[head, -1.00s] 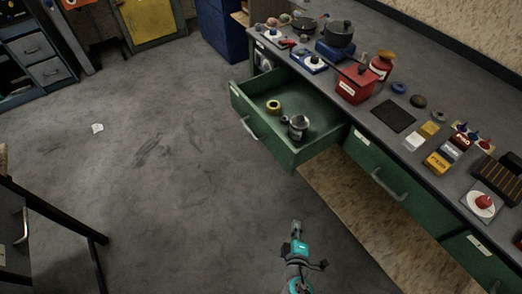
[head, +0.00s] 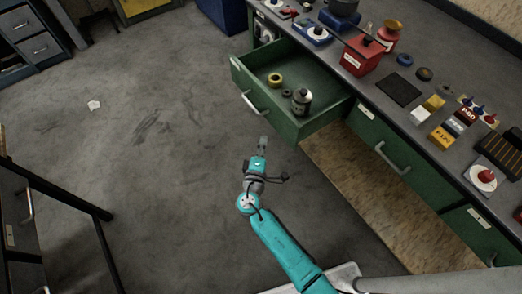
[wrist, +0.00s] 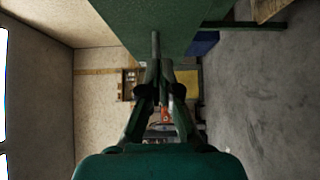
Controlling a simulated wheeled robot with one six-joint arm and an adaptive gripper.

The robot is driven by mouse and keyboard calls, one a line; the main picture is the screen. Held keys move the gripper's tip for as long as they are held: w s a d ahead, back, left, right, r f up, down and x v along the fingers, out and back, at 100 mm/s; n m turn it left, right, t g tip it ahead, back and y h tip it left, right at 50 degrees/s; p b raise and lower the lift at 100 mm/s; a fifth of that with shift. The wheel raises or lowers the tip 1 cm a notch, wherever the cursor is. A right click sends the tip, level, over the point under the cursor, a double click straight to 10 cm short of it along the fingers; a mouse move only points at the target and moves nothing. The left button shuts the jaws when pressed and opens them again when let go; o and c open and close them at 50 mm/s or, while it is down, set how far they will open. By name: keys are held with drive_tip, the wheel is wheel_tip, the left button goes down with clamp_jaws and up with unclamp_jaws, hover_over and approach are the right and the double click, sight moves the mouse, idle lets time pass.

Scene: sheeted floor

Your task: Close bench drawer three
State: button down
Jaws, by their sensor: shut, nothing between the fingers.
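One green bench drawer (head: 285,122) stands pulled out, its tray open to view; I cannot read its label. It holds a yellow ring (head: 274,79), a small dark ring (head: 287,93) and a dark canister (head: 301,102). Its grey handle (head: 254,104) is on the front, facing left. My gripper (head: 263,140) is shut and empty, in front of the drawer front, near its lower right end. In the wrist view my gripper (wrist: 158,66) points along a green surface (wrist: 130,22) at the top, with a grey bar ahead. I cannot tell whether they touch.
Other green drawers (head: 375,155) to the right are shut. The bench top holds a red box (head: 360,57), a dark pad (head: 399,89) and several small items. A dark-framed cabinet (head: 25,215) stands at the left. The floor (head: 150,190) between is clear.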

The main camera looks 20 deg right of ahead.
sight(276, 120)
drive_tip(key=w+d, duration=0.4)
drive_tip(key=shift+w+d, duration=0.2)
drive_tip(key=shift+d, duration=0.15)
drive_tip(key=shift+w+d, duration=0.2)
drive_tip(key=shift+d, duration=0.3)
drive_tip(key=shift+d, duration=0.1)
